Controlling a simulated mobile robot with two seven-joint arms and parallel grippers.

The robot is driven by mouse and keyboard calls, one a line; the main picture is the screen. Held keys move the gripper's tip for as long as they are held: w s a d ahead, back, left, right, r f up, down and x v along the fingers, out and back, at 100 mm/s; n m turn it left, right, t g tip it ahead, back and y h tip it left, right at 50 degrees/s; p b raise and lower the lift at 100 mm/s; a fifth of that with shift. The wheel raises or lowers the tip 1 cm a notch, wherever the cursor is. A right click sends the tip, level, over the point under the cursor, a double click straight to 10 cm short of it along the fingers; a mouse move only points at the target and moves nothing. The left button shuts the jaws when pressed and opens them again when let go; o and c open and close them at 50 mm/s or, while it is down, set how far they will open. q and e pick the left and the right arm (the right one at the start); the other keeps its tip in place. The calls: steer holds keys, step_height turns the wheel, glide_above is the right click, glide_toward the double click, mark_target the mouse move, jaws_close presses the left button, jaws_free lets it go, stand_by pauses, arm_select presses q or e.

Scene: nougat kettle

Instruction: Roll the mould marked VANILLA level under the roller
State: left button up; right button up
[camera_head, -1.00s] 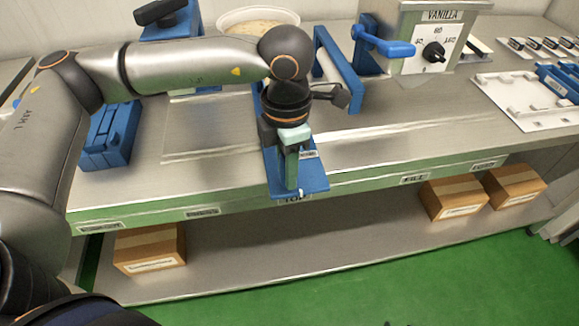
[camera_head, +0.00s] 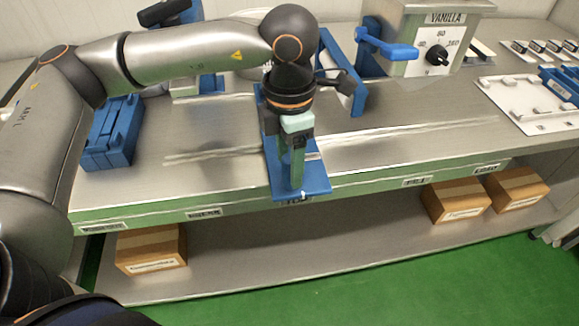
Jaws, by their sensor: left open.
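My left gripper (camera_head: 296,158) points down over a blue plate (camera_head: 312,188) at the front edge of the worktop. It is open, and its fingers hide part of the plate. I cannot tell whether they touch it. The word VANILLA shows on the metal dial box (camera_head: 427,43) at the back right. No mould with that mark can be made out. A blue upright frame (camera_head: 343,78) stands behind my gripper, partly hidden by my arm. I cannot tell whether it holds the roller. My right gripper is out of view.
A blue block-like piece (camera_head: 112,135) lies on the worktop at left. A white tray (camera_head: 515,108) with blue parts lies at right. A blue lever (camera_head: 388,47) sticks out beside the dial box. The worktop (camera_head: 410,140) right of my gripper is clear. Cartons (camera_head: 150,249) stand on the lower shelf.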

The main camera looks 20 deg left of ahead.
arm_select(q)
step_height(320, 180, up, 10)
stand_by(0.3)
stand_by(0.4)
